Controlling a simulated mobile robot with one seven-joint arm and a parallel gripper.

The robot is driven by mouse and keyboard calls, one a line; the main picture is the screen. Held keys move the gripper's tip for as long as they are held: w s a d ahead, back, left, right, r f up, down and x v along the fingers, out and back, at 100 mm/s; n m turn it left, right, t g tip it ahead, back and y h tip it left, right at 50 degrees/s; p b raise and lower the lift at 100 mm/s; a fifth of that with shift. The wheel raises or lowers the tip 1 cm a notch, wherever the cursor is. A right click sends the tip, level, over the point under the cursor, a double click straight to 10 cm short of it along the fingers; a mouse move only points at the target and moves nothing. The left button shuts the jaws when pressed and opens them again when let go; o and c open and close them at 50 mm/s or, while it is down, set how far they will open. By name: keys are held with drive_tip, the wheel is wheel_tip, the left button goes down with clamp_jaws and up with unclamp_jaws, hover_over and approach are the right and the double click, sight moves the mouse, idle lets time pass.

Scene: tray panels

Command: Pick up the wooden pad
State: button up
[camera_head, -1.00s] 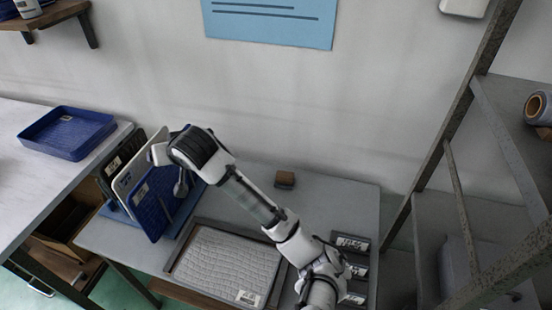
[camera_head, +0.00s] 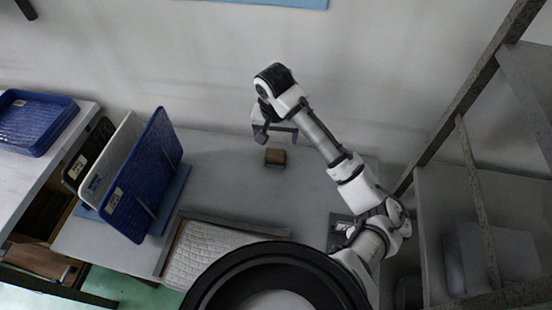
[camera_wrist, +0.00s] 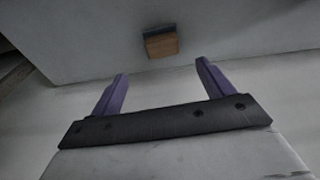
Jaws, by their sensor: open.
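The wooden pad (camera_head: 275,156) is a small brown block with a dark edge. It lies on the grey table near the wall in the head view. In the wrist view the pad (camera_wrist: 161,43) shows beyond the fingertips, roughly between them in line. My gripper (camera_head: 276,139) hangs above the table just behind the pad in the head view. Its two fingers are apart in the wrist view (camera_wrist: 160,70), with nothing between them. The pad appears apart from both fingers.
Upright panels, the front one a blue panel (camera_head: 144,177), stand in a rack at the table's left. A tray with a white quilted sheet (camera_head: 203,252) lies in front. A metal shelf frame (camera_head: 478,65) stands at the right. The grey table (camera_head: 215,165) is clear around the pad.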

sight(275, 153)
drive_tip(key=f+b, duration=0.3)
drive_tip(key=w+f+b, duration=0.1)
drive_tip(key=f+b, duration=0.2)
drive_tip(key=f, duration=0.1)
drive_tip(key=w+f+b, duration=0.1)
drive_tip(key=f+b, duration=0.2)
drive_tip(key=f, duration=0.1)
drive_tip(key=shift+a+f, duration=0.1)
drive_tip(key=shift+s, duration=0.1)
drive_tip(key=c, duration=0.9)
